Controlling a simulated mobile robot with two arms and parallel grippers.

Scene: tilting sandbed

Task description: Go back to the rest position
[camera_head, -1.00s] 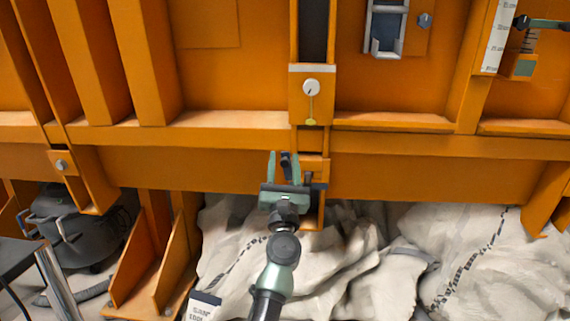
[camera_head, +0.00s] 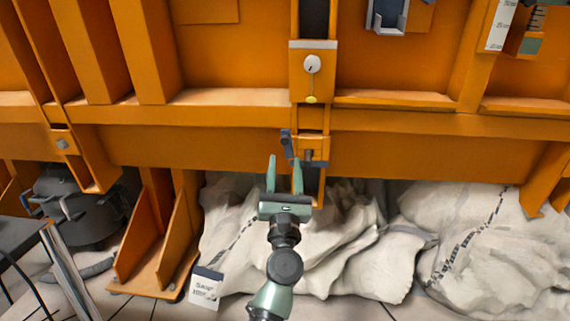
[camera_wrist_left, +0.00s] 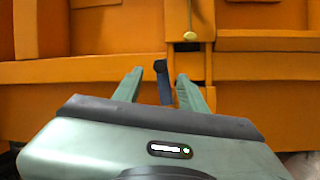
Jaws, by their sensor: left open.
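My left gripper (camera_head: 285,178) is open and empty in the head view, in front of the orange sandbed frame (camera_head: 220,145). Its two green fingers point up at the frame, just below a small dark blue-grey lever (camera_head: 287,143) on the central bracket. In the left wrist view the gripper (camera_wrist_left: 157,80) also shows open, with the lever (camera_wrist_left: 162,82) visible beyond and between its fingers. A gap between fingers and lever seems to show. My right gripper is in neither view.
A white round knob (camera_head: 312,64) with a yellow-tipped hanging pointer sits above the lever. White sacks (camera_head: 340,250) lie on the floor beneath the frame. A black vacuum-like machine (camera_head: 80,210) stands at left, and a small printed label (camera_head: 206,287) is near the floor.

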